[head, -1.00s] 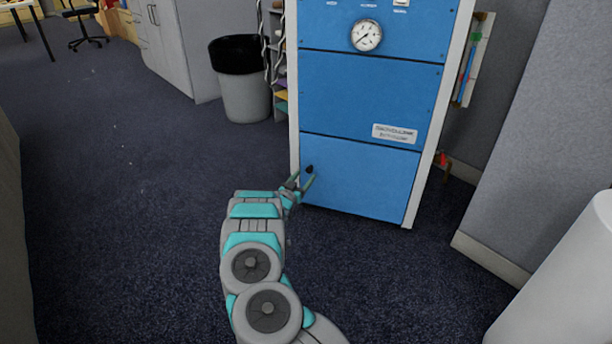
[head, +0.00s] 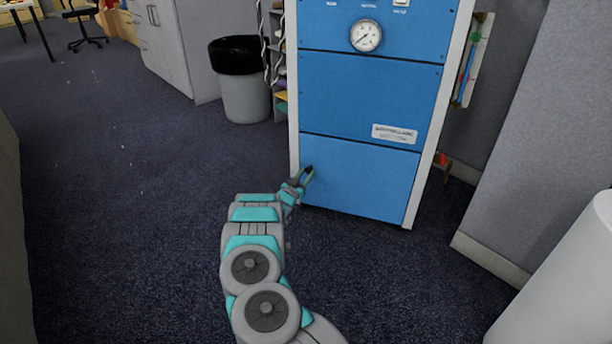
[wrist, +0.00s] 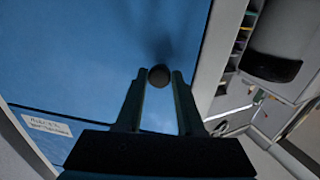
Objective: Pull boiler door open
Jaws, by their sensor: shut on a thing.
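The blue boiler (head: 372,95) stands upright in the head view, with a round gauge on its upper panel. Its bottom blue panel, the door (head: 365,180), sits flush in the front and looks closed. A dark round knob (wrist: 159,75) sticks out from the blue door in the wrist view. My gripper (wrist: 158,88) has one finger on each side of the knob and is shut on it. In the head view my gripper (head: 306,178) is at the left edge of the door, and the knob is mostly hidden by the fingers.
A grey bin (head: 241,80) with a black liner stands left of the boiler, beside a small shelf. A grey partition (head: 540,130) stands to the right, and a white rounded object (head: 570,285) is at the lower right. Dark carpet (head: 120,220) is clear to the left.

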